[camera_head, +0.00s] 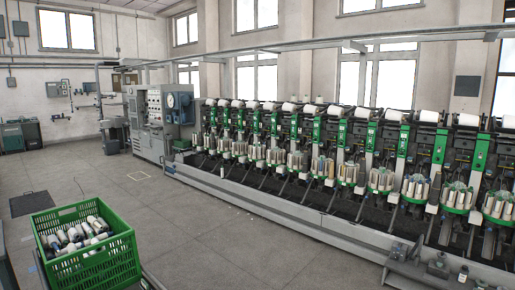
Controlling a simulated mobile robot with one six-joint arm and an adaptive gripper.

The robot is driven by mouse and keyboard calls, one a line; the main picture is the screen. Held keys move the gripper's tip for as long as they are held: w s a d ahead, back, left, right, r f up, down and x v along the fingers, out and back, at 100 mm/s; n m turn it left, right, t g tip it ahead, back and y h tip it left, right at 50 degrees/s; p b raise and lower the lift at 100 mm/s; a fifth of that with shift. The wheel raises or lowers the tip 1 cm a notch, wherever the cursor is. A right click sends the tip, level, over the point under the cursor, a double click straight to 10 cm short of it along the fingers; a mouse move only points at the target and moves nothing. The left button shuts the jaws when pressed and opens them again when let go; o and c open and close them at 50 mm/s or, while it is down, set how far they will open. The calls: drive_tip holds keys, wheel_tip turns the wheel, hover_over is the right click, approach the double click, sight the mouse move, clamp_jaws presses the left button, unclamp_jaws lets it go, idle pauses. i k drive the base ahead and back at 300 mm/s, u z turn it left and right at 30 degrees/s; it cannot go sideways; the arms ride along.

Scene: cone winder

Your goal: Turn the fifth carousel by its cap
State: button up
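A long cone winder runs from the middle of the view to the right edge. A row of round green carousels with upright pale bobbins stands along its front. The nearest is at the right edge (500,208), with others beside it (460,195) and (418,188). I cannot tell from which end the carousels are numbered. The caps at their centres are too small to make out. My gripper is not in view, and no carousel is seen being touched.
A green crate (110,262) full of bobbins stands at lower left. A low grey rail (270,204) runs along the winder's foot, with grey fittings (408,262) at lower right. A grey control cabinet (150,125) stands at the far end. The floor (200,235) between crate and rail is clear.

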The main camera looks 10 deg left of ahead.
sight(257, 150)
drive_tip(key=u, duration=0.15)
drive_tip(key=i, duration=1.4)
drive_tip(key=u, duration=0.35)
drive_tip(key=i, duration=1.05)
drive_tip(key=u, duration=0.3)
drive_tip(key=i, duration=3.85)
drive_tip(key=z, duration=0.2)
drive_tip(key=i, duration=1.05)
drive_tip(key=z, duration=0.15)
